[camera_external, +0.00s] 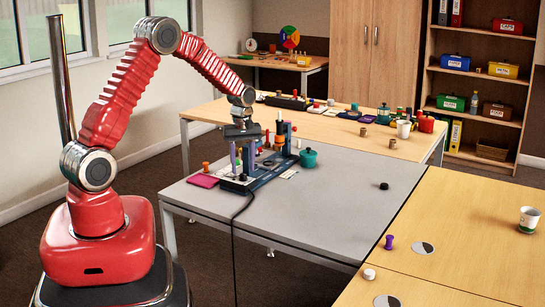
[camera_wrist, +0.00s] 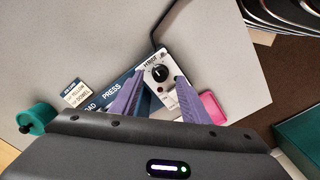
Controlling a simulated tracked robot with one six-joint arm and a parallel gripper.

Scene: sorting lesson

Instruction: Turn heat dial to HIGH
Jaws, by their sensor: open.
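The heat dial (camera_wrist: 160,73) is a round black knob with a pale pointer mark on a white plate, at the end of a dark blue station (camera_external: 262,177) on the grey table. Small lettering above the dial is too small to read surely. My gripper (camera_wrist: 161,79) points down at the station, its two purple fingers apart with the tips on either side of the dial. I cannot tell whether they touch it. In the external view my gripper (camera_external: 242,168) is low over the station's near end, and the dial cannot be made out there.
A teal pot (camera_external: 308,158) stands right of the station, and a pink pad (camera_external: 203,180) lies at its left. A black cord (camera_external: 233,222) runs off the table's front edge. The grey table's right part is mostly clear except a small black puck (camera_external: 384,186).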

